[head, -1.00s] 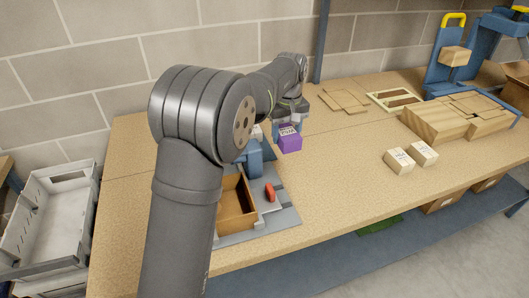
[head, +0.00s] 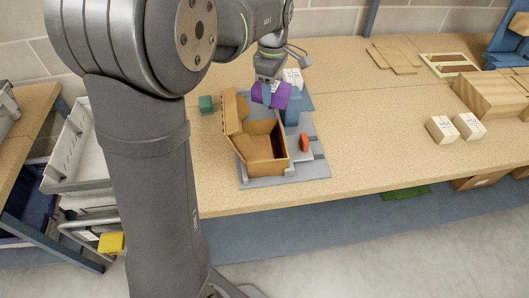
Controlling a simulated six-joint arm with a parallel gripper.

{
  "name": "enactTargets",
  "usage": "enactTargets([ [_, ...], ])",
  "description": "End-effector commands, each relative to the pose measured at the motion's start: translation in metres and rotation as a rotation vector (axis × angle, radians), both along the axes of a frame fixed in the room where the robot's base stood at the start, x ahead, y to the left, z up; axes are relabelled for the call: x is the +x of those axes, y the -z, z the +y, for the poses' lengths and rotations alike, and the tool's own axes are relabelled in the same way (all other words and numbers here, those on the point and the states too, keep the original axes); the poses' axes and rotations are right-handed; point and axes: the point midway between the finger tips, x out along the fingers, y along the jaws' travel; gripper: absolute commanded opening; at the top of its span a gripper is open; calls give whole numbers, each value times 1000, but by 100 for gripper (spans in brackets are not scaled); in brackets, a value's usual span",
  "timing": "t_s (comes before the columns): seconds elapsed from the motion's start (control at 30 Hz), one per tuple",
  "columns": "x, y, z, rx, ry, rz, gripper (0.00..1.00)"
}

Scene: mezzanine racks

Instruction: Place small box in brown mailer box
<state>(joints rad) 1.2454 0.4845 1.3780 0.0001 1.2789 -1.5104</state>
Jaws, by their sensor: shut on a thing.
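The small purple box (head: 279,96) is held in my gripper (head: 267,86), whose fingers are shut on it. It hangs slightly tilted, behind the brown mailer box (head: 263,161) in the head view. The mailer box is open, with its lid (head: 232,111) raised at the left and an empty-looking inside. It stands on a grey fixture plate (head: 312,171). My gripper and the purple box are apart from the mailer box. The height of the purple box above the fixture is hard to tell.
A blue post (head: 291,113) and a red piece (head: 304,142) stand on the fixture right of the mailer box. A green block (head: 206,104) is at the left. The table between is clear.

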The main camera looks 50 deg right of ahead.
Motion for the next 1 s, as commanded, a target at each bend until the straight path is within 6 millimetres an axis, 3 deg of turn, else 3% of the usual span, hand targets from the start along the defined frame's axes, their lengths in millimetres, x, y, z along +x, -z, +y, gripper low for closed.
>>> enactTargets([
  [0.17,7,2,37,0,-235,0,29],
  [0.3,-17,12,57,2,-348,1,29],
  [0.5,-35,21,79,0,-472,0,29],
  [0.63,-39,32,85,4,-504,0,29],
  [0.9,-39,79,86,4,-508,0,29],
  [1.0,-39,86,85,1,-508,0,29],
])
